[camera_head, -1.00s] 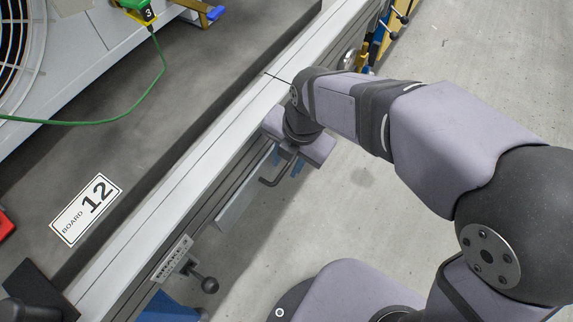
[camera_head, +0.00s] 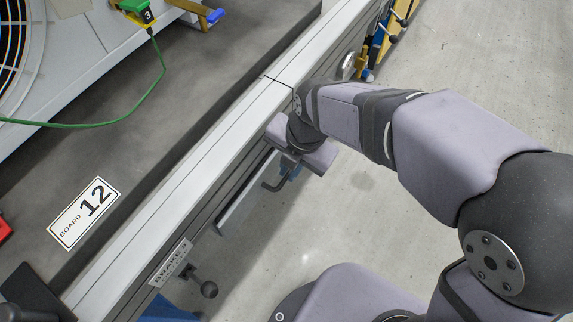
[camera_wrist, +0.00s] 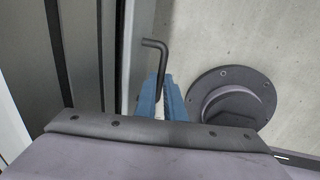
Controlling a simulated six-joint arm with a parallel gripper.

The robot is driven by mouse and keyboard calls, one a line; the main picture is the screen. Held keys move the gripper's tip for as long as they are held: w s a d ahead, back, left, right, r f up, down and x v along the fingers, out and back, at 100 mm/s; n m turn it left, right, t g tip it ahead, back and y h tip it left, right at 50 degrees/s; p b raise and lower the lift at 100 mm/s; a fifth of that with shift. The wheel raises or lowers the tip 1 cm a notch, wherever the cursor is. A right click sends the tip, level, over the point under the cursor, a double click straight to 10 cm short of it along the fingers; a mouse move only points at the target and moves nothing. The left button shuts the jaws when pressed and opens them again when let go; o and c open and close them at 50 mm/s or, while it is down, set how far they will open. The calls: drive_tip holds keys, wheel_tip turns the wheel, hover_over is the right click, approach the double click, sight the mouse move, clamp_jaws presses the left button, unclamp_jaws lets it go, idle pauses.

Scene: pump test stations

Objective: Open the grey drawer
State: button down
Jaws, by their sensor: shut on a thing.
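The light grey front panel of the drawer (camera_head: 240,203) shows on the side of the bench, below its top rail. A dark bent rod handle (camera_head: 273,186) stands in front of it. In the wrist view the handle (camera_wrist: 158,52) rises between my two blue fingers, its end bent to the left. My gripper (camera_head: 288,172) is at the handle, and its fingers (camera_wrist: 162,98) are shut on the rod. My gripper body and wrist hide part of the panel in the head view. I cannot tell how far the drawer stands out.
A BRAKE 3 label (camera_head: 171,262) and a dark knob (camera_head: 208,289) are lower left along the bench side. The bench top carries a BOARD 12 sign (camera_head: 84,213) and a green cable (camera_head: 160,75). The floor (camera_head: 270,240) right of the panel is clear.

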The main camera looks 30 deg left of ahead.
drive_tip(key=d, duration=1.9)
drive_tip(key=shift+p, duration=0.45)
drive_tip(key=shift+d, duration=0.1)
drive_tip(key=c, duration=1.8)
unclamp_jaws()
drive_tip(key=shift+c, duration=0.2)
wheel_tip(320, 180, up, 7)
drive_tip(key=d+p, duration=0.1)
drive_tip(key=p, duration=0.2)
drive_tip(key=shift+d+p, duration=0.15)
drive_tip(key=shift+p, duration=0.2)
drive_tip(key=shift+r, duration=0.1)
